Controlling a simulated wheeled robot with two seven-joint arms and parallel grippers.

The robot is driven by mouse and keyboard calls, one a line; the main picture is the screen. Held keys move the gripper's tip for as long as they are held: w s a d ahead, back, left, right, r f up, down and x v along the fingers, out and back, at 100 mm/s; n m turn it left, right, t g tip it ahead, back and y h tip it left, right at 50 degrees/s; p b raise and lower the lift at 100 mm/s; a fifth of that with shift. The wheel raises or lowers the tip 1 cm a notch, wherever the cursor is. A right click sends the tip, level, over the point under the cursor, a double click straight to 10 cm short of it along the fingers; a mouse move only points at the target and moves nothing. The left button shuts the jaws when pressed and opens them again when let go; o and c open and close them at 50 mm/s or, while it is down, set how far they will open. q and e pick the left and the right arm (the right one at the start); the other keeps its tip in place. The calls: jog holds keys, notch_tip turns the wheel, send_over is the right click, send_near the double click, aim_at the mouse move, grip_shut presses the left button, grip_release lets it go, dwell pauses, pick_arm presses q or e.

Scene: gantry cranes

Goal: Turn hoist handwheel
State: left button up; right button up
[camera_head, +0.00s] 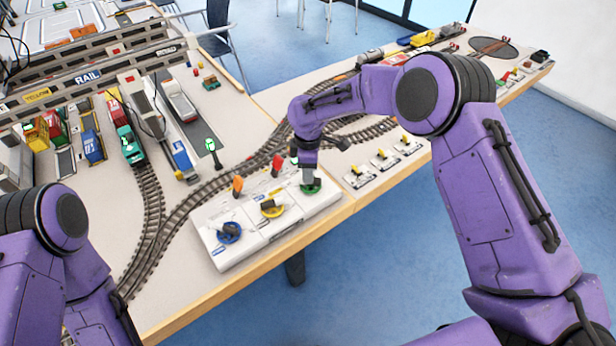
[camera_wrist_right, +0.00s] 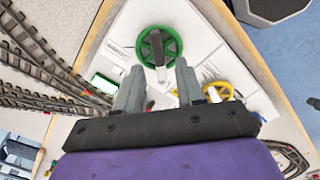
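A white control box (camera_head: 291,226) at the table's front edge carries a blue handwheel (camera_head: 229,233), a yellow handwheel (camera_head: 271,208) and a green handwheel (camera_head: 313,189). I cannot read which wheel is labelled hoist. My right gripper (camera_head: 309,180) points down over the green wheel and partly hides it. In the right wrist view, the fingers of my right gripper (camera_wrist_right: 160,84) are apart.
Curved train tracks (camera_head: 205,190) run behind the box. Small yellow-handled switch plates (camera_head: 384,160) lie to its right. The box's front side is clear.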

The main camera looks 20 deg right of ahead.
notch_tip(320, 180, up, 8)
jog(key=b, duration=0.1)
jog(key=shift+a+f, duration=0.15)
jog(key=shift+f, duration=0.1)
